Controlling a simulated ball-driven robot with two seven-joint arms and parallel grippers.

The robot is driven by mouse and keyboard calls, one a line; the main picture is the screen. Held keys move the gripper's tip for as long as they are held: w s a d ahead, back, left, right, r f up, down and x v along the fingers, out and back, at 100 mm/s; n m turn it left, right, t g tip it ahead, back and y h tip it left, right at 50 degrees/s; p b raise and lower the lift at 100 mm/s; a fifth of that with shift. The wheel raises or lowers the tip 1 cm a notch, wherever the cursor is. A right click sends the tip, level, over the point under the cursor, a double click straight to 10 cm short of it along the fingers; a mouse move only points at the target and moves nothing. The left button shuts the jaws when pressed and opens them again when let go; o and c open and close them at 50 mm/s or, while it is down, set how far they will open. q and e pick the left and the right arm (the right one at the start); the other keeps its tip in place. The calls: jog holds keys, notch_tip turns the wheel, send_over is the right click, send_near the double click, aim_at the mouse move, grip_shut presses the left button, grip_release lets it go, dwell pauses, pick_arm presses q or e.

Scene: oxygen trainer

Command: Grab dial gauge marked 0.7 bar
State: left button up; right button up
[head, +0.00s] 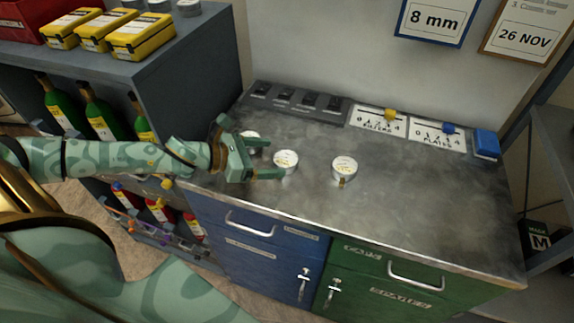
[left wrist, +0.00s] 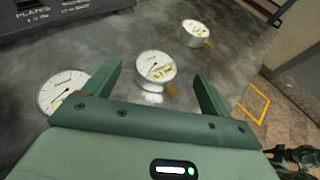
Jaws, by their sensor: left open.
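Three round white-faced dial gauges stand on the grey metal worktop. One gauge (head: 250,138) is at the left, partly hidden by my left gripper (head: 266,164); one (head: 286,160) is in the middle, just off the fingertips; one (head: 344,168) is farther right. In the left wrist view, the middle gauge (left wrist: 155,66) shows ahead between the open, empty fingers. The left gauge (left wrist: 62,91) lies outside the left finger and the right gauge (left wrist: 195,32) lies farther ahead. The dial markings are too small to read for sure.
A blue block (head: 486,144) sits at the right corner. Yellow cases (head: 142,36) top the left shelf, with green bottles (head: 100,112) below. The worktop's right half is clear.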

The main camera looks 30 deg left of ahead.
aim_at(286, 158)
pick_arm(q)
jog(key=shift+f+b+x, duration=0.15)
jog(key=shift+b+x, duration=0.2)
jog(key=shift+x, duration=1.25)
jog(key=shift+f+b+x, duration=0.1)
jog(key=shift+b+x, duration=0.2)
jog(key=shift+x, duration=1.35)
jog(key=shift+a, duration=0.2)
jog(key=c, duration=1.2)
